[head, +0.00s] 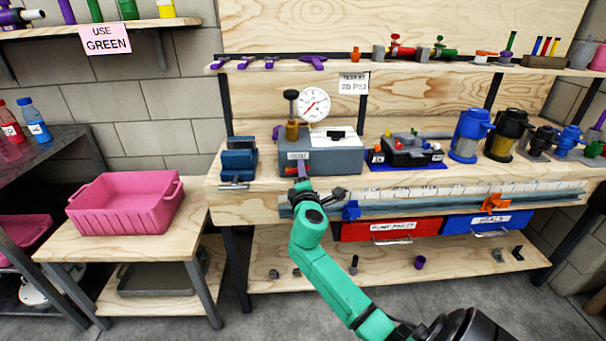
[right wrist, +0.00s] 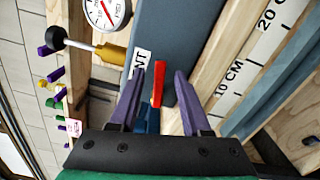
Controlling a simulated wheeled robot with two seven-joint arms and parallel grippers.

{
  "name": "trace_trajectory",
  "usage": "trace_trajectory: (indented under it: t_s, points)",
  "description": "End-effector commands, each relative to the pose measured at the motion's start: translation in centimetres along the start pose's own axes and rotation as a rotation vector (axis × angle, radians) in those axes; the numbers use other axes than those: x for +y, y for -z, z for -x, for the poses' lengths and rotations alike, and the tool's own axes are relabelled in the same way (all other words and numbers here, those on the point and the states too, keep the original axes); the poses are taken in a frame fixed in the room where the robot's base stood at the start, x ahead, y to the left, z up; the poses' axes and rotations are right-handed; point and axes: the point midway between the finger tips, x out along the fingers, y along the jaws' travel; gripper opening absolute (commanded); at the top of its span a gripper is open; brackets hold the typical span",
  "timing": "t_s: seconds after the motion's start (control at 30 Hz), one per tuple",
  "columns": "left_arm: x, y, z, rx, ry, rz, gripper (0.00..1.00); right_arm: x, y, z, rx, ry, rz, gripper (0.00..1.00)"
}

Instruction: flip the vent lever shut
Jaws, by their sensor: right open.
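The vent lever (right wrist: 159,84) is a short red bar on the front of the grey-blue test box (head: 345,162), by a white label ending in "NT" (right wrist: 140,63). In the head view the red lever (head: 291,171) shows just left of my gripper's purple finger. My right gripper (head: 302,172) is at the box front. In the right wrist view my right gripper (right wrist: 159,74) is open, with the red lever between its two purple fingers and a visible gap to each. Whether a finger touches it I cannot tell. My left gripper is not in view.
A pressure gauge (head: 313,104) and a black-knobbed brass pump (head: 291,115) stand at the box's left rear. A blue vise (head: 239,160) is left of the box, a black device on a blue mat (head: 408,152) right. A ruler strip (head: 470,192) runs along the bench front.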

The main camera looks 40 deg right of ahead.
Motion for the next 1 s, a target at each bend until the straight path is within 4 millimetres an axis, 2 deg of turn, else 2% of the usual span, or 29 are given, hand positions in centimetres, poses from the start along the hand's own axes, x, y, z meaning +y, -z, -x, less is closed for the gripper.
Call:
trace_trajectory:
  t_s: [0.1, 0.17, 0.23, 0.27, 0.47, 0.57, 0.6, 0.67, 0.9, 0.93, 1.0]
  points:
    - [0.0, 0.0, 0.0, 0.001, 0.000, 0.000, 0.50, 0.0, 0.0, 0.0, 0.001, 0.000, 0.000, 0.47]
    - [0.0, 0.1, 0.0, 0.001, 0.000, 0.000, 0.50, 0.0, 0.0, 0.0, 0.001, 0.000, 0.000, 0.28]
    - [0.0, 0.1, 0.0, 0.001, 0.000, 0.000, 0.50, 0.0, 0.0, 0.1, 0.001, 0.000, 0.000, 0.02]
    - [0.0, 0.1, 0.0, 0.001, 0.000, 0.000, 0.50, 0.0, 0.0, 0.1, 0.001, 0.000, 0.000, 0.00]
    - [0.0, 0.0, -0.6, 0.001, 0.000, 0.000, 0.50, -0.4, 0.1, 0.1, 0.001, 0.001, -0.030, 0.00]
    - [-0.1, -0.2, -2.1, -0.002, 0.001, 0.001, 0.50, -1.3, 0.3, 0.1, 0.001, 0.000, -0.139, 0.00]
    - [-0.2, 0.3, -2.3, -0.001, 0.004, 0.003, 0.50, -1.3, 0.3, 0.1, 0.001, -0.001, -0.184, 0.00]
    - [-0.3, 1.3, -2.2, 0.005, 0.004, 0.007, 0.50, -1.3, 0.3, 0.1, 0.002, 0.000, -0.225, 0.00]
    - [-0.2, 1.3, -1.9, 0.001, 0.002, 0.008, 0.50, -1.1, 0.2, 0.1, 0.003, 0.002, -0.239, 0.00]
    - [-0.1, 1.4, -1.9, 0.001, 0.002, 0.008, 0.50, -1.1, 0.2, 0.1, 0.003, 0.002, -0.239, 0.21]
    - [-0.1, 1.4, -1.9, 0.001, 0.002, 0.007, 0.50, -1.1, 0.2, 0.1, 0.003, 0.002, -0.238, 0.47]
